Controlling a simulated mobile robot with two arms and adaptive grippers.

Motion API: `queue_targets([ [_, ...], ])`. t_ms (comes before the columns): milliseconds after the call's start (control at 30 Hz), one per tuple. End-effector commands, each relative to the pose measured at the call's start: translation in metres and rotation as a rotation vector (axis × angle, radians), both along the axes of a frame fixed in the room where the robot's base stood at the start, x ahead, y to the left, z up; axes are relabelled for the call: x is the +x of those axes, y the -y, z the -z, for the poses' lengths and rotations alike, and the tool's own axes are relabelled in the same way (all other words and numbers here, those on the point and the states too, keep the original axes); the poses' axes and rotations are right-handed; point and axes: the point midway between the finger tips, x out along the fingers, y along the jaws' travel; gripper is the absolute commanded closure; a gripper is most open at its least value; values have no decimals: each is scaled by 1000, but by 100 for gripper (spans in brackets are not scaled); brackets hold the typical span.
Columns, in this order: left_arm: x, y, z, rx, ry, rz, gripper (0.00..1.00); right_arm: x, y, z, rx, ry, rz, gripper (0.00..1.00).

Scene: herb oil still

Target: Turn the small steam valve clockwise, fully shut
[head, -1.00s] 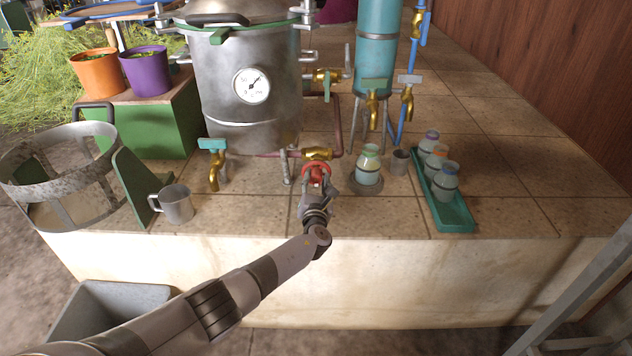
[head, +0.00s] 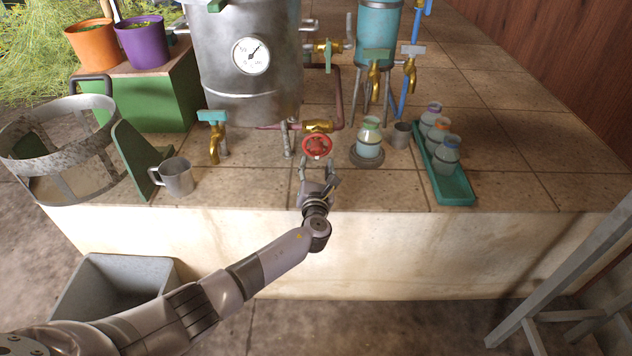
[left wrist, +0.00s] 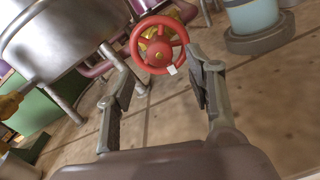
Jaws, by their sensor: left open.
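The small steam valve has a red handwheel (head: 317,146) on a brass body (head: 318,126), low in front of the steel still. The red handwheel also shows in the left wrist view (left wrist: 159,45), with a white mark on its lower right rim. My left gripper (head: 317,170) is open and empty, just in front of the handwheel and apart from it. In the left wrist view its fingers (left wrist: 158,88) stand to either side below the wheel. My right gripper is not in view.
The steel still (head: 248,80) stands behind the valve. A jar on a round base (head: 367,157) is close to the right, with a green tray of bottles (head: 450,185) beyond. A metal mug (head: 176,178) stands left. The slab in front is clear.

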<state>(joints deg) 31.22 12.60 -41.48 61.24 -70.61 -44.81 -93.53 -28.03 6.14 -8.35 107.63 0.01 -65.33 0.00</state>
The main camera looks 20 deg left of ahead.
Motion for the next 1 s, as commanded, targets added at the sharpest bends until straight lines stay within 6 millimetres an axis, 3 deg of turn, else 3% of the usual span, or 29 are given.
queue_targets([
  [200,-37,10,1,-1,-2,1,51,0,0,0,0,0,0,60],
  [400,-56,16,1,1,-1,1,51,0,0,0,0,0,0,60],
  [1000,-58,17,0,2,-1,0,51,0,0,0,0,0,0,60],
])
